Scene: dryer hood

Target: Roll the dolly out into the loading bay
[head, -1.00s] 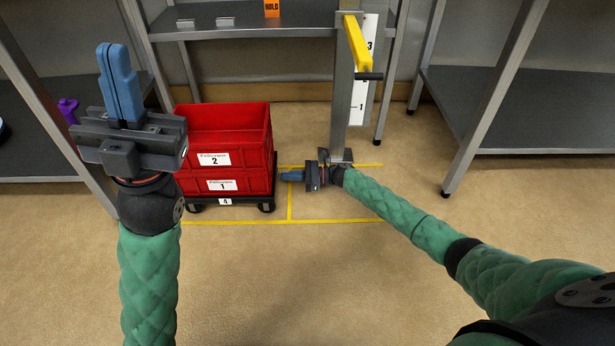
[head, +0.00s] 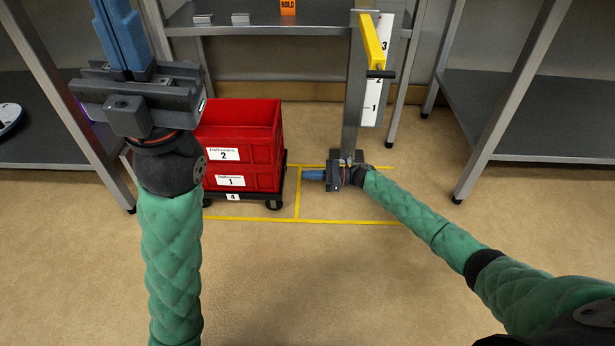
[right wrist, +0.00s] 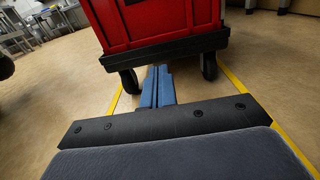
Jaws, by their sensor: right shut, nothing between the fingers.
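The dolly (head: 257,198) is a low black platform on wheels, carrying stacked red crates (head: 241,150) labelled 1 and 2. It stands left of centre, over yellow floor lines. The right wrist view shows the dolly's black edge (right wrist: 165,48) and two wheels, with the red crate above. My right gripper (head: 312,174) is low by the floor, just right of the dolly. Its blue fingers are together and empty, pointing at the dolly, with a small gap in the head view. My left gripper (head: 121,35) is raised near the camera, fingers together and pointing up, empty.
A grey post (head: 355,110) with a yellow arm (head: 372,42) and a numbered white board (head: 379,85) stands behind my right gripper. Metal shelving (head: 270,17) is at the back, with racks left and right (head: 505,105). The floor in front (head: 290,270) is clear.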

